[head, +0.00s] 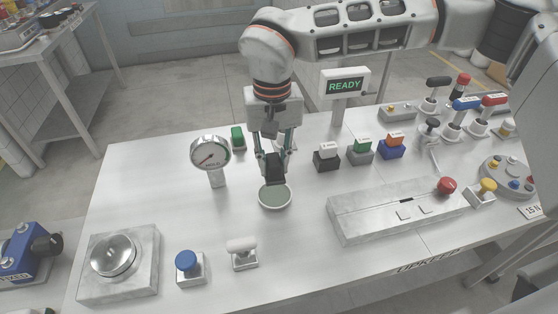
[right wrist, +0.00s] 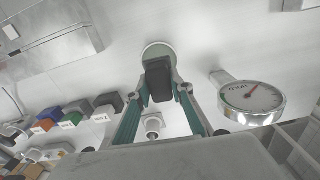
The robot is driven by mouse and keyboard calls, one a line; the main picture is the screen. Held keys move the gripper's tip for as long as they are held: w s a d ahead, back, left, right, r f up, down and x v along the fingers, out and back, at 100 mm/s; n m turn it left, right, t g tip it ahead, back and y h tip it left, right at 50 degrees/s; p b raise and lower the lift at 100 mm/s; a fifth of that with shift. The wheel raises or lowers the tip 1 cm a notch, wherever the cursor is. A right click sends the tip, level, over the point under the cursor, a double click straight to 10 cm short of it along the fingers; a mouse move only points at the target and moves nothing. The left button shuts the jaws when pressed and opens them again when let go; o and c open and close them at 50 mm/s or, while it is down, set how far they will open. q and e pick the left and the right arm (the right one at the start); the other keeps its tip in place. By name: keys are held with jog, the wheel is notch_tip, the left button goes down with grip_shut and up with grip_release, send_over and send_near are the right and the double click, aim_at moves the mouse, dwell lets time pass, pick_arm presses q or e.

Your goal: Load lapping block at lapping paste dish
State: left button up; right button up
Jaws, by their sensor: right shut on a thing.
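My right gripper (head: 273,160) points down over the table and is shut on a dark block, which I take for the lapping block (head: 274,172). In the right wrist view the dark block (right wrist: 158,82) sits between the fingertips of my right gripper (right wrist: 165,92). The lapping paste dish (head: 275,197) is a round pale dish with a grey-green surface, at the lower end of the block. In the right wrist view the block covers part of the dish (right wrist: 156,49). I cannot tell whether the block touches the paste. My left gripper is not in view.
A dial gauge (head: 210,155) stands close left of the dish. Black, green and orange-topped blocks (head: 360,150) stand to the right, behind a long grey fixture (head: 390,210). A READY sign (head: 345,85) stands behind. A blue knob (head: 189,262) and white-handled piece (head: 243,253) are in front.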

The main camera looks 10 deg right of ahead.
aim_at(275, 195)
jog(key=shift+s+f+b, duration=0.2)
jog(key=shift+f+b, duration=0.2)
jog(key=shift+f, duration=0.15)
notch_tip(275, 195, down, 4)
jog(key=b, duration=0.2)
jog(key=shift+w+r+b, duration=0.1)
jog(key=shift+r+b, duration=0.1)
jog(key=shift+b, duration=0.1)
jog(key=shift+f+b, duration=0.35)
jog(key=shift+f, duration=0.15)
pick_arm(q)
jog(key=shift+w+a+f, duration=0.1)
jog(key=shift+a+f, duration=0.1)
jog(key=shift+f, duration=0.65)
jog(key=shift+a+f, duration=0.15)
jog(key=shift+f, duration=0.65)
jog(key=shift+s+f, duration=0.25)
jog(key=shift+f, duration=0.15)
pick_arm(e)
jog(key=shift+f, duration=0.55)
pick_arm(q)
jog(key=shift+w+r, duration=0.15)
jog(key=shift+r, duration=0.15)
pick_arm(e)
jog(key=shift+f, duration=0.25)
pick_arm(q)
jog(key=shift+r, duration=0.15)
pick_arm(e)
jog(key=shift+r, duration=0.15)
